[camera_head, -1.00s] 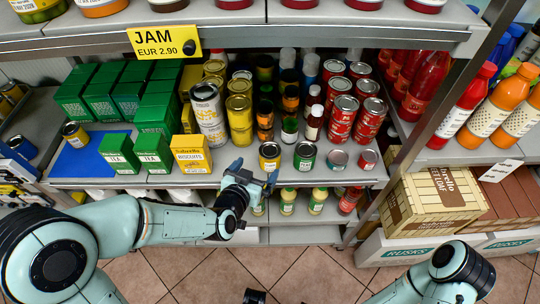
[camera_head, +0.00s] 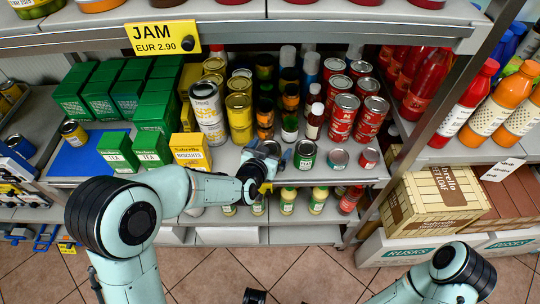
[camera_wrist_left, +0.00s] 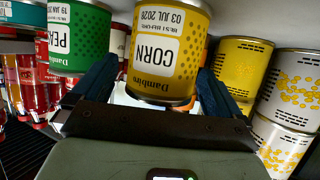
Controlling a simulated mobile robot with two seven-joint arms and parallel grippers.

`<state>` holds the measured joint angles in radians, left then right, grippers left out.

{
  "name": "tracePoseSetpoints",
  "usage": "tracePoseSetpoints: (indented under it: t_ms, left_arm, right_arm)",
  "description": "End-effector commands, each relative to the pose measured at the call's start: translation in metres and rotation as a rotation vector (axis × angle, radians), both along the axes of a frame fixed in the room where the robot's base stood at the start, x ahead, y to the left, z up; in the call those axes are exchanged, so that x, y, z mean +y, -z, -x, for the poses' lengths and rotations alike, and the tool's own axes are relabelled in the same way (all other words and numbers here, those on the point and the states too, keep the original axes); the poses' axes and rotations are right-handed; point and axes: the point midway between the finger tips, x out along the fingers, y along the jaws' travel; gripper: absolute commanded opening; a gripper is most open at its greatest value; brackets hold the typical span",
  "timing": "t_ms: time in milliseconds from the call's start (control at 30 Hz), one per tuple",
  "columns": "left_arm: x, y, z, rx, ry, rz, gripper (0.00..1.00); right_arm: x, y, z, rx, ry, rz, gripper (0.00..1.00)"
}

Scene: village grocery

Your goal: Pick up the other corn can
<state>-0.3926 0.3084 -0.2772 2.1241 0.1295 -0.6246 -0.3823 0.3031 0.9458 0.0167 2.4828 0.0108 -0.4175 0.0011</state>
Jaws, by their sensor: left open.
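A yellow-and-white corn can (camera_wrist_left: 165,50) stands between the spread fingers of my left gripper (camera_wrist_left: 154,88) in the left wrist view, its label upside down there. The fingers are on either side of it, and I see no firm contact. In the head view my left gripper (camera_head: 268,160) is at the front of the middle shelf and mostly hides this can. My right gripper is not clearly in view.
A green-labelled peas can (camera_head: 305,154) stands close beside the corn can. Small tins (camera_head: 338,159) stand farther right. A yellow biscuits box (camera_head: 190,152) is to the left. Taller yellow cans (camera_head: 239,118) stand behind, and the jam shelf (camera_head: 330,38) hangs above.

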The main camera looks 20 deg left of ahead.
Motion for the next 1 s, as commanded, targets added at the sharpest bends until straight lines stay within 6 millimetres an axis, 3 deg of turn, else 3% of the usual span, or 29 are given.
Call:
tracePoseSetpoints:
  t_ms: [33, 200, 233, 667, 867, 1000]
  left_arm:
    - [0.000, 0.000, 0.000, 0.000, 0.000, 0.000, 0.97]
    - [0.000, 0.000, 0.000, 0.000, 0.000, 0.000, 0.41]
    - [0.000, 0.000, 0.000, 0.000, 0.000, 0.000, 0.35]
    - [0.000, -0.012, 0.000, -0.004, -0.002, 0.002, 0.35]
    - [0.000, -0.049, -0.001, -0.009, -0.001, 0.003, 0.35]
    - [0.000, -0.091, -0.001, -0.010, 0.000, 0.003, 0.35]
  right_arm:
    - [0.000, 0.000, 0.000, 0.000, 0.000, 0.000, 0.43]
    - [0.000, 0.000, 0.000, 0.000, 0.000, 0.000, 0.43]
    - [0.000, 0.000, 0.000, 0.000, 0.000, 0.000, 0.43]
    - [0.000, -0.003, 0.001, 0.003, -0.001, 0.000, 0.43]
    - [0.000, -0.013, 0.004, 0.015, -0.004, -0.002, 0.43]
    - [0.001, -0.027, 0.009, 0.036, -0.008, -0.007, 0.43]
